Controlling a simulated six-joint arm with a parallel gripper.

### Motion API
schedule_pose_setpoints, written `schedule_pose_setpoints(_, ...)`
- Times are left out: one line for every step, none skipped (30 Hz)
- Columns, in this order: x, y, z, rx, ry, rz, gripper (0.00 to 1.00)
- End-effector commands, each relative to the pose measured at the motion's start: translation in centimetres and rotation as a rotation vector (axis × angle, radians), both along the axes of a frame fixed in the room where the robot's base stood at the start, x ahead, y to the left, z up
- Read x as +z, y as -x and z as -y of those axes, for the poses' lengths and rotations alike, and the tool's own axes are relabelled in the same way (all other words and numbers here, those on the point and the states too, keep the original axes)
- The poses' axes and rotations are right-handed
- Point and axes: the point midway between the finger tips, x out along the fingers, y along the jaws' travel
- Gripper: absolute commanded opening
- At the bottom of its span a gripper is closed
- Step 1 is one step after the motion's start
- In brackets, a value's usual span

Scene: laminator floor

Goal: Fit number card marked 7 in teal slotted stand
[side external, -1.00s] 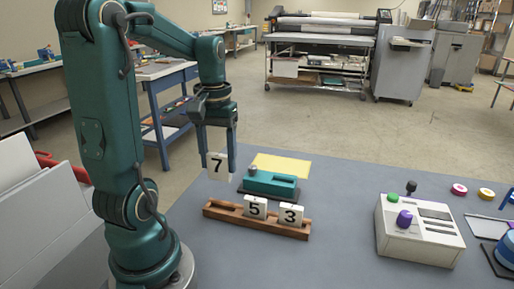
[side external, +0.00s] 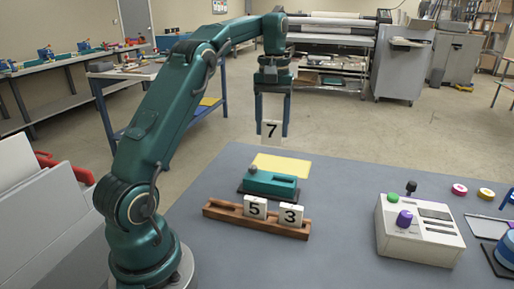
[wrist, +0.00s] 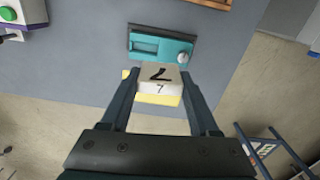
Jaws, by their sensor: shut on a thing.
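The number card marked 7 (side external: 271,130) is a white card with a black digit. My gripper (side external: 271,128) is shut on it and holds it upright in the air, above and behind the teal slotted stand. In the wrist view the card (wrist: 158,75) sits between my two fingers (wrist: 160,100). The teal slotted stand (side external: 272,184) lies on a dark base on the grey table, with a grey knob at its left end. In the wrist view the stand (wrist: 145,45) shows its slot, and the knob is at the right.
A brown wooden rack (side external: 222,211) in front of the stand holds cards marked 5 (side external: 255,207) and 3 (side external: 290,214). A yellow sheet (side external: 287,165) lies behind the stand. A control box (side external: 420,229) stands at the right. Table between rack and box is clear.

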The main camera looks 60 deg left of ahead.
Motion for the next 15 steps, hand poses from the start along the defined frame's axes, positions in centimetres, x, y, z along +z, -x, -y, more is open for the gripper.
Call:
schedule_pose_setpoints(-0.4,-0.7,0.3,-0.013,0.0,0.0,0.07)
schedule_pose_setpoints(-0.7,-1.0,0.4,-0.019,0.0,0.0,0.07)
schedule_pose_setpoints(-1.0,-1.4,0.6,-0.028,0.0,0.0,0.07)
schedule_pose_setpoints(-1.2,-1.7,0.7,-0.036,0.001,-0.001,0.07)
schedule_pose_setpoints(-1.5,-2.0,0.9,-0.044,0.001,-0.001,0.07)
schedule_pose_setpoints(-2.0,-2.4,1.2,-0.056,0.0,-0.001,0.07)
schedule_pose_setpoints(-2.3,-2.5,1.4,-0.062,0.001,-0.002,0.07)
schedule_pose_setpoints(-2.3,-2.5,1.4,-0.063,0.0,0.0,0.07)
schedule_pose_setpoints(-2.5,-2.5,1.5,-0.066,0.0,-0.001,0.07)
schedule_pose_setpoints(-2.6,-2.5,1.6,-0.067,0.0,0.0,0.07)
schedule_pose_setpoints(-2.7,-2.5,1.6,-0.069,-0.001,0.001,0.07)
schedule_pose_setpoints(-2.8,-2.5,1.7,-0.07,-0.001,0.001,0.07)
schedule_pose_setpoints(-2.9,-2.5,1.8,-0.072,-0.001,0.001,0.07)
schedule_pose_setpoints(-2.9,-2.6,1.8,-0.074,-0.001,0.001,0.07)
schedule_pose_setpoints(-3.1,-2.6,1.8,-0.075,-0.001,0.001,0.07)
